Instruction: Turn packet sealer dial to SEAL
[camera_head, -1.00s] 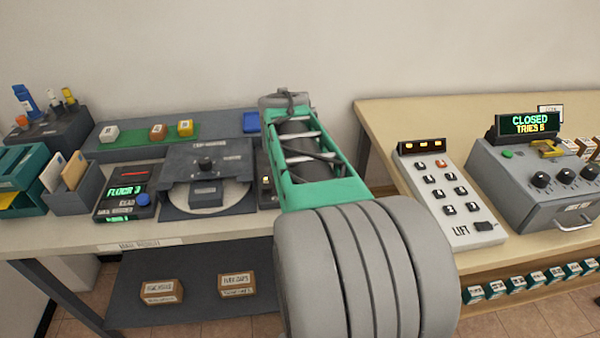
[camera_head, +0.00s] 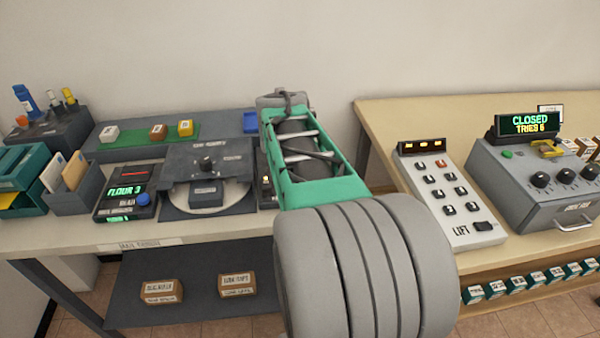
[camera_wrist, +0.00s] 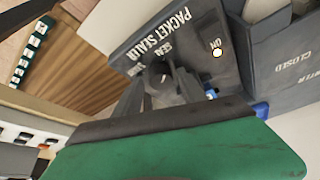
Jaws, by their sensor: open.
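The packet sealer (camera_wrist: 190,45) is a dark grey panel with white lettering in the wrist view. Its dial (camera_wrist: 160,72) is a dark round knob with a light mark, beside the SEAL lettering. Which label the dial points to is too small to tell. My gripper (camera_wrist: 159,84) is open, with its grey fingers close to the dial on either side. I cannot tell whether they touch it. In the head view only a strip of the packet sealer (camera_head: 265,187) shows left of my arm. My arm hides the rest of it and my gripper there.
A small lit lamp (camera_wrist: 217,52) sits on the sealer's panel. Left of the sealer is a grey device with a round plate (camera_head: 237,195). A lift keypad (camera_head: 450,195) and a grey box with dials (camera_head: 535,180) stand on the right table.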

